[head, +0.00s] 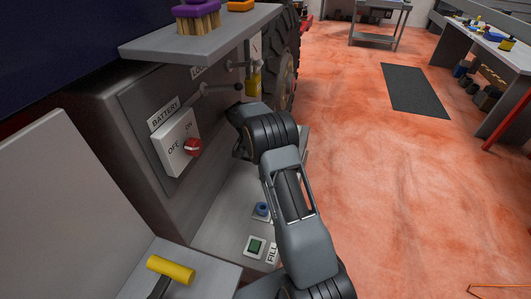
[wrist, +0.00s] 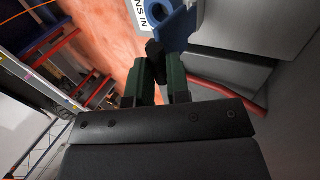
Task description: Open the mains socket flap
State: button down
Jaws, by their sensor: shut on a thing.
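The blue mains socket with its flap (wrist: 176,27) shows at the top of the wrist view, beside a white label (wrist: 143,12) ending in "NS IN". My gripper (wrist: 156,66) has its green fingers shut on a dark tab (wrist: 154,50) at the edge of the blue part; the tab seems to belong to the flap. The fingers hide part of it, and I cannot tell how far the flap is raised. In the head view my arm hides the gripper and this socket.
A battery switch box (head: 176,143) with a red knob (head: 193,147) is left of my arm. A shelf (head: 200,42) juts out above. A blue fitting (head: 262,210), a green button (head: 255,246) and a yellow-handled tool (head: 170,269) are lower. The orange floor (head: 400,180) at right is mostly clear.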

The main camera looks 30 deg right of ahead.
jog(key=shift+a+f, duration=0.3)
jog(key=shift+f, duration=0.3)
jog(key=c, duration=1.5)
grip_release()
jog(key=shift+o, duration=0.7)
jog(key=shift+w, duration=0.2)
jog(key=shift+o, duration=1.3)
jog(key=shift+r, duration=0.15)
jog(key=shift+d+r, duration=0.1)
jog(key=shift+d, duration=0.05)
